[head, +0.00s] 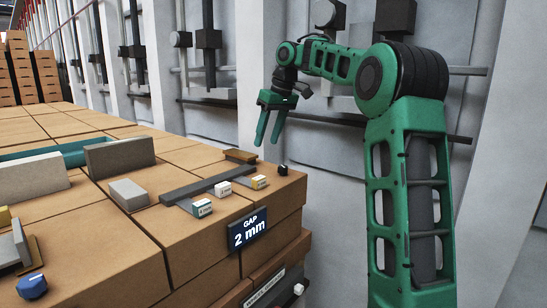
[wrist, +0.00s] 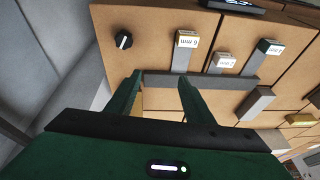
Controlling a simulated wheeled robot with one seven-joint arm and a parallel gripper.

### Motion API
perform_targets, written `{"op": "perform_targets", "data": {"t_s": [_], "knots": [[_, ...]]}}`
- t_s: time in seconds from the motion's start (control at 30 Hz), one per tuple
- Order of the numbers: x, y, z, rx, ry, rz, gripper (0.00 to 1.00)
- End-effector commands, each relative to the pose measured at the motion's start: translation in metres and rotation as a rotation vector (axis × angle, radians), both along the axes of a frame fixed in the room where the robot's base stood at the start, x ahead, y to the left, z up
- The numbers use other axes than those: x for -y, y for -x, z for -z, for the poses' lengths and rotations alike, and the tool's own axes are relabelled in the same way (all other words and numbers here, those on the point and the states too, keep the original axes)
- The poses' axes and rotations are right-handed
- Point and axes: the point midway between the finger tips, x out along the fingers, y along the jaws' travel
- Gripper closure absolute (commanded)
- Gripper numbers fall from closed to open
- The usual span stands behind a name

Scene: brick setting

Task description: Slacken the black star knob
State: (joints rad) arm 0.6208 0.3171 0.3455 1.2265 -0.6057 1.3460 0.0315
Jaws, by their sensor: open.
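The black star knob (head: 283,169) is small and sits near the right corner of the brown block surface in the head view. In the wrist view the black knob (wrist: 124,40) shows a pale mark on top and lies beyond the fingertips, a little left of them. My green gripper (head: 266,143) is open and empty, pointing down above the surface and apart from the knob.
A dark bar (head: 205,184) lies beside several labelled white and yellow blocks (head: 259,182). A sign (head: 248,229) reads "GAP 2 mm" on the front face. Grey blocks (head: 120,156) and a blue knob (head: 32,286) stand further left. A grey wall (head: 320,180) is beyond the edge.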

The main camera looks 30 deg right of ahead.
Motion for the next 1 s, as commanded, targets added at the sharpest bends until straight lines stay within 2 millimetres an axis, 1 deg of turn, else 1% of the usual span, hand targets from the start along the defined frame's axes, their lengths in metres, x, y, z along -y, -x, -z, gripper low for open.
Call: {"op": "perform_targets", "data": {"t_s": [0.03,0.1,0.23,0.3,0.4,0.5,0.6,0.7,0.87,1.0], "knots": [[0.011,-0.006,0.001,-0.034,-0.010,0.121,0.53],[0.028,-0.010,0.002,-0.090,-0.026,0.328,0.53],[0.053,-0.015,0.002,-0.179,-0.054,0.713,0.53],[0.063,-0.017,0.001,-0.219,-0.068,0.918,0.53],[0.071,-0.018,0.001,-0.270,-0.086,1.198,0.53],[0.075,-0.018,-0.001,-0.303,-0.101,1.427,0.53],[0.075,-0.018,-0.002,-0.323,-0.112,1.589,0.53],[0.075,-0.017,-0.003,-0.334,-0.117,1.681,0.53],[0.075,-0.017,0.002,-0.340,-0.119,1.718,0.53],[0.075,-0.016,0.015,-0.340,-0.119,1.717,0.53]]}}
